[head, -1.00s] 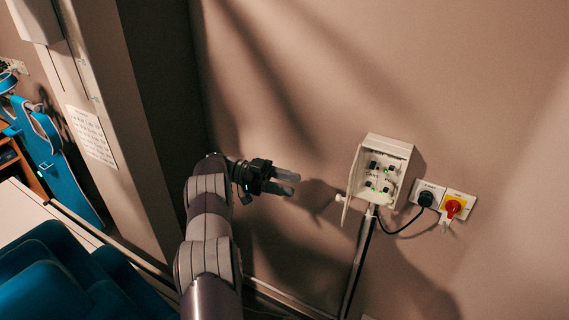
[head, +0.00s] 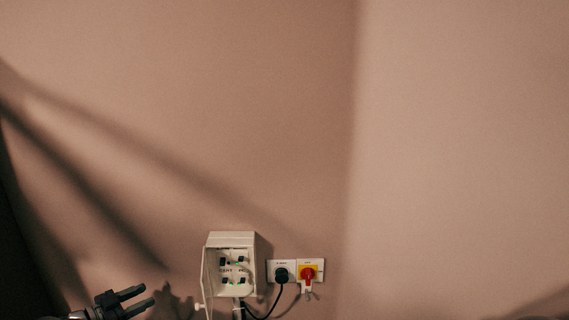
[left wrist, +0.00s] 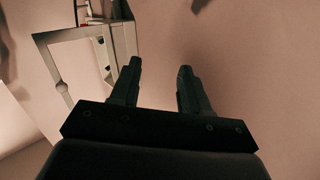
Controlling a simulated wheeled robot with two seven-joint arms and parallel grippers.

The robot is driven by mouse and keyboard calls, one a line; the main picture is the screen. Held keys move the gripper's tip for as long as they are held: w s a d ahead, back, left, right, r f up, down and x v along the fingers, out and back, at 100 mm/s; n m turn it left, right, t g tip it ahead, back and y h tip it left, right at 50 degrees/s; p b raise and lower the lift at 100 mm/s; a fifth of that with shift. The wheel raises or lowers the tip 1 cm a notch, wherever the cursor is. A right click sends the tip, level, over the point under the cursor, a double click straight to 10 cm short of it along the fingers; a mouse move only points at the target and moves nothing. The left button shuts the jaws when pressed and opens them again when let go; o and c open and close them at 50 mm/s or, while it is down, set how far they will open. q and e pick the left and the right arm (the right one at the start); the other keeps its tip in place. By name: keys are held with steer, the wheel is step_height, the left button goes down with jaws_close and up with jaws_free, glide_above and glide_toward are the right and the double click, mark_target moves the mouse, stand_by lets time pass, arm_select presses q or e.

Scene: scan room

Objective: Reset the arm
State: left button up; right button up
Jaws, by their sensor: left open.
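My left gripper (head: 138,301) is at the lower left of the head view, to the left of the wall box and apart from it. In the left wrist view its two fingers (left wrist: 160,75) stand apart with nothing between them. Most of the left arm is out of the head view. My right gripper is in neither view.
An open cream switch box (head: 230,240) with several black switches and green lights is on the wall. Its door (head: 205,285) hangs open on the left. A black plug (head: 281,275) and a red-yellow rotary switch (head: 308,273) sit to its right. The wall above is bare.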

arm_select(q)
steer(key=w+a+f+n+y+b, duration=0.2)
steer(key=a+f+n+y, duration=0.25)
steer(key=n+y, duration=0.5)
steer(key=s+d+f+g+y, duration=0.2)
steer(key=s+d+g+y, duration=0.2)
steer(key=s+g, duration=0.25)
steer(key=s+d+r+g+h+b, duration=0.1)
steer(key=s+d+r+g+b, duration=0.1)
steer(key=s+d, duration=1.1)
steer(key=s+d+r+g+h+b, duration=0.1)
steer(key=s+d+r+g+b, duration=0.1)
steer(key=s+d, duration=1)
step_height(320, 180, up, 2)
steer(key=shift+s+d+r+g+h, duration=0.2)
steer(key=shift+s+d+g+h, duration=0.15)
steer(key=shift+d+g, duration=0.15)
steer(key=shift+w+n, duration=0.1)
steer(key=shift+n, duration=0.15)
